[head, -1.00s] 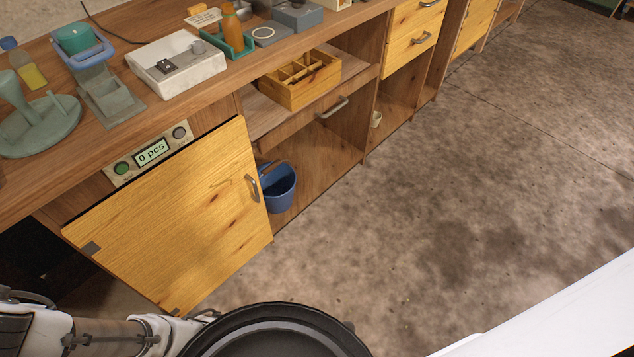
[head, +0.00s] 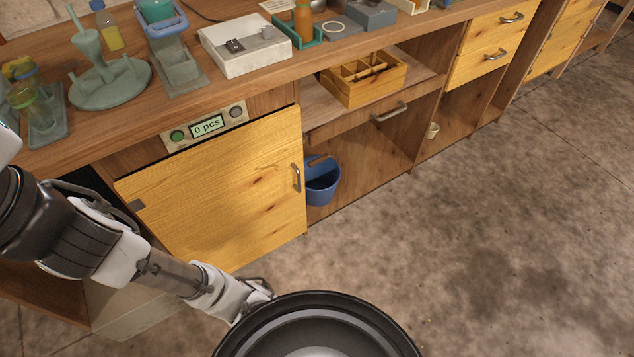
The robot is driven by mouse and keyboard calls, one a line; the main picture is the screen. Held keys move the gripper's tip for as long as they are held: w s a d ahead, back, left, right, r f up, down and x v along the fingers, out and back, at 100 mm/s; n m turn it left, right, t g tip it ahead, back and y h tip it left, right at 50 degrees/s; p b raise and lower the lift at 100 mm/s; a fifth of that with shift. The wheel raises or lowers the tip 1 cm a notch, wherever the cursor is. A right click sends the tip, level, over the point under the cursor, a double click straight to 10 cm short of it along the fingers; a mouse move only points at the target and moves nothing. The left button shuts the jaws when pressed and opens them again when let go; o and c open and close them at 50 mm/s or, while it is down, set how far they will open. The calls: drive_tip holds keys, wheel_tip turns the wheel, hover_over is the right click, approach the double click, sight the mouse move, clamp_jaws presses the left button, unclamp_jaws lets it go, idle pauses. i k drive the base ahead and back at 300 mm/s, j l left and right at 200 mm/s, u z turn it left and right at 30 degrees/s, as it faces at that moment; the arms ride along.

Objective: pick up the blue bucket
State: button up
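The blue bucket (head: 321,187) stands low in the open bay of the wooden counter. It is just right of the yellow cabinet door, which may hide part of its left side. A brown handle grip shows at its top. My arm reaches in from the left edge of the head view, and its far end is behind the dark round part at the bottom. My gripper's fingers cannot be made out, so I cannot tell whether they are open or shut.
The yellow door (head: 225,190) with a metal handle stands left of the bucket. Above the bay, a shelf holds a wooden divided box (head: 363,82). A small pale cup (head: 432,131) sits in the bay further right. The concrete floor (head: 500,230) is clear on the right.

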sight(322, 173)
drive_tip(key=i+l, duration=0.15)
drive_tip(key=l, duration=0.25)
drive_tip(key=i+l, duration=0.15)
drive_tip(key=l, duration=0.25)
drive_tip(key=i+l, duration=0.1)
drive_tip(key=l, duration=0.35)
drive_tip(key=z, duration=0.05)
